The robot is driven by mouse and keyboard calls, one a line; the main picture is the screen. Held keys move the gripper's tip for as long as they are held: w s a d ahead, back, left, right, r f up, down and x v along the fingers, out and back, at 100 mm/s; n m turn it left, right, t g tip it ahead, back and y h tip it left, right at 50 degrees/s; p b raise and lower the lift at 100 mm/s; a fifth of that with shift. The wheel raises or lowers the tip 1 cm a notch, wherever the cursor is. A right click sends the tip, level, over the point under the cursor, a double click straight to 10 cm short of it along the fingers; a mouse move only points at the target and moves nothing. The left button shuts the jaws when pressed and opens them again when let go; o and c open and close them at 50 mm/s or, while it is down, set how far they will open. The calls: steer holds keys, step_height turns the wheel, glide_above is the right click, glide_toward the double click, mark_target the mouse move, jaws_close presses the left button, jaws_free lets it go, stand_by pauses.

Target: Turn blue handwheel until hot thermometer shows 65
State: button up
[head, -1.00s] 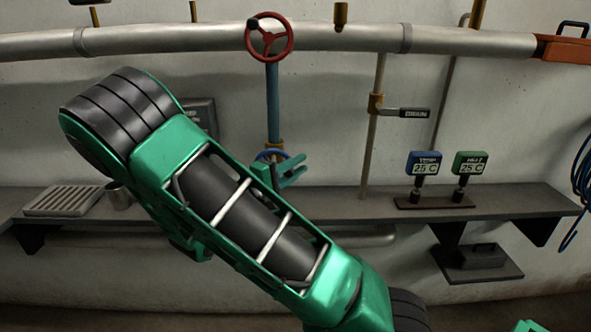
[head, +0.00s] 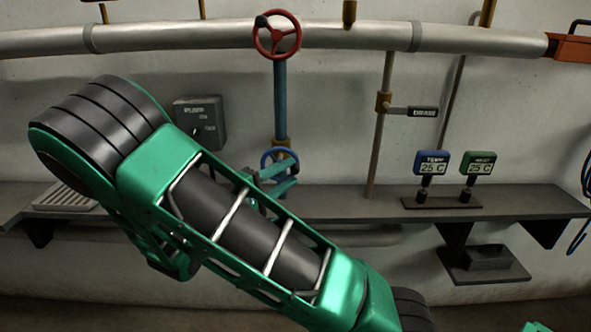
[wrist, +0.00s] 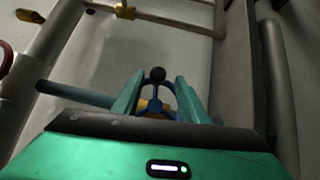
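The blue handwheel (head: 280,151) sits low on a blue vertical pipe and is partly covered by my gripper in the head view. In the wrist view the handwheel (wrist: 156,113) with its black knob shows between the fingers. My gripper (head: 291,176) is open, with its green fingers apart on either side of the wheel; contact cannot be told. The fingers also show in the wrist view (wrist: 158,98). A blue thermometer (head: 432,163) and a green thermometer (head: 480,163) both appear to read 25 C. Their small labels are hard to read.
A red handwheel (head: 277,36) is on the large horizontal pipe (head: 180,37) above. A lever valve (head: 410,111) is on a thin pipe to the right. A grey wall box (head: 201,121) is behind my arm. The shelf (head: 345,203) is clear between handwheel and thermometers.

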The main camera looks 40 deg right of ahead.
steer(key=shift+s+a+f, duration=0.1)
steer(key=shift+s+a, duration=0.05)
steer(key=shift+a, duration=0.8)
steer(key=shift+s+a+f, duration=0.1)
steer(key=shift+s+a, duration=0.05)
steer(key=shift+a, duration=0.8)
steer(key=w+d+r, duration=0.1)
steer(key=d, duration=1)
steer(key=shift+w+d+r, duration=0.15)
steer(key=shift+w+r, duration=0.1)
steer(key=shift+w, duration=0.15)
jaws_close()
